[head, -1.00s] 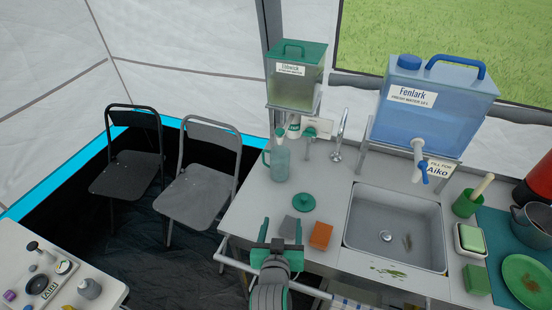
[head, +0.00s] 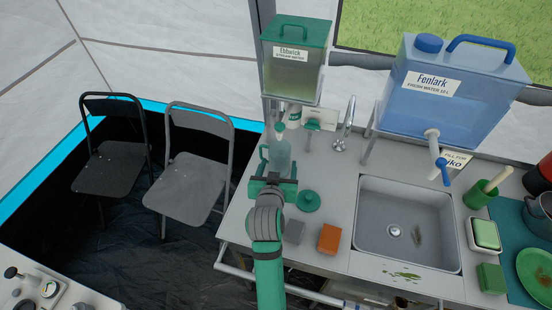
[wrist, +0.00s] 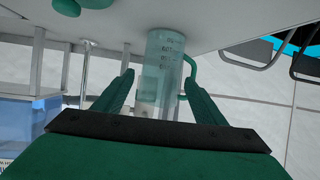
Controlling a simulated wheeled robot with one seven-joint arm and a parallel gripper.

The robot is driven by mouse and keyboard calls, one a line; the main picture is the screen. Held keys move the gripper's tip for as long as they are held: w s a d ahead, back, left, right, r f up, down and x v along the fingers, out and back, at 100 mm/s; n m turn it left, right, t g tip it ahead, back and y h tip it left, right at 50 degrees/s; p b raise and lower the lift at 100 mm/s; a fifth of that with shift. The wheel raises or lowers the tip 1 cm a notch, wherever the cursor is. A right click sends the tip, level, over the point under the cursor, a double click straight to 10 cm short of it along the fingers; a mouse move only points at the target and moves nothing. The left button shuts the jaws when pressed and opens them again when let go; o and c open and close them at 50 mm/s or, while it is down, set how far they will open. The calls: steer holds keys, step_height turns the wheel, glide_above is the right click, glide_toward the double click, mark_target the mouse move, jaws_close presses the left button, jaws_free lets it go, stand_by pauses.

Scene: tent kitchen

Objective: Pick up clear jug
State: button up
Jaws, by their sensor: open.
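The clear jug (head: 281,154) is a see-through teal-tinted vessel with a green handle on its left side in the head view. It stands on the counter below the green-lidded tank. In the upside-down wrist view the jug (wrist: 163,62) has markings on its wall. My gripper (head: 273,181) is open at the near side of the jug, which hides the jug's lower part in the head view. In the wrist view the fingers (wrist: 158,82) are spread to either side of the jug, with gaps showing. I cannot tell how far the jug reaches in between them.
A green lid (head: 308,201), a grey block (head: 295,231) and an orange sponge (head: 329,239) lie right of my arm. The sink (head: 400,232) is further right. A tap (head: 346,125) stands behind the sink.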

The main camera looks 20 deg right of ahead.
mark_target(281, 153)
steer(key=shift+x, duration=2.9)
steer(key=shift+r, duration=0.15)
steer(key=c, duration=1)
